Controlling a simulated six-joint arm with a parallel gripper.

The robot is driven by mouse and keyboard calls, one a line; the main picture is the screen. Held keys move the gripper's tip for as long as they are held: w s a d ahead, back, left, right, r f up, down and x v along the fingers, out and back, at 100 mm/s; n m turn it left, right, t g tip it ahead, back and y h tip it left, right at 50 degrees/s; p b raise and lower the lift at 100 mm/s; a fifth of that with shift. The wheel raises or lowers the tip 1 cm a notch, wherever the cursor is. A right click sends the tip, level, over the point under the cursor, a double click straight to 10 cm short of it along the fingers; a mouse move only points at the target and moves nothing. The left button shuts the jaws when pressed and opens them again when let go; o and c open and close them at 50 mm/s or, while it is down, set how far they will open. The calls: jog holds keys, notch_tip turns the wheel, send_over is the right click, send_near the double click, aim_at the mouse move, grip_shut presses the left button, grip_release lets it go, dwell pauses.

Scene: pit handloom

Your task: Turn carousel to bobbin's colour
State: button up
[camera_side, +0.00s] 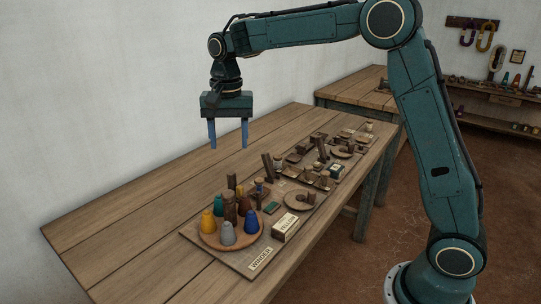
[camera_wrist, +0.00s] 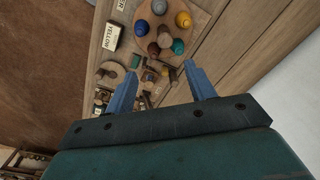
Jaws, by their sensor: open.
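The carousel is a round wooden disc (camera_side: 234,247) at the near end of the bench, also at the top of the wrist view (camera_wrist: 166,24). It bears several cones: yellow (camera_side: 207,222), grey (camera_side: 227,234), blue (camera_side: 251,222), teal (camera_side: 219,206) and a dark red one (camera_wrist: 154,49). A brown post stands among them. A pale box lettered YELLOW (camera_side: 286,227) is right of the carousel. Small bobbin-like pieces stand just behind the carousel; I cannot tell which is the task's bobbin. My gripper (camera_side: 228,148) is open and empty, high above the bench behind the carousel.
The carousel sits on a board with a WINDER label (camera_side: 261,259). Behind it, a row of wooden fittings, upright posts and a C-shaped ring (camera_side: 301,200) runs along the bench's right side. The bench's left side (camera_side: 130,232) is clear. A white wall stands behind.

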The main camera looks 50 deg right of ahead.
aim_at(228, 193)
jog(key=shift+w+a+f+m, duration=0.1)
jog(key=shift+w+f+m, duration=0.2)
jog(key=shift+w+f, duration=0.6)
notch_tip(228, 193, down, 14)
jog(key=shift+r, duration=0.15)
jog(key=shift+c, duration=0.4)
grip_shut()
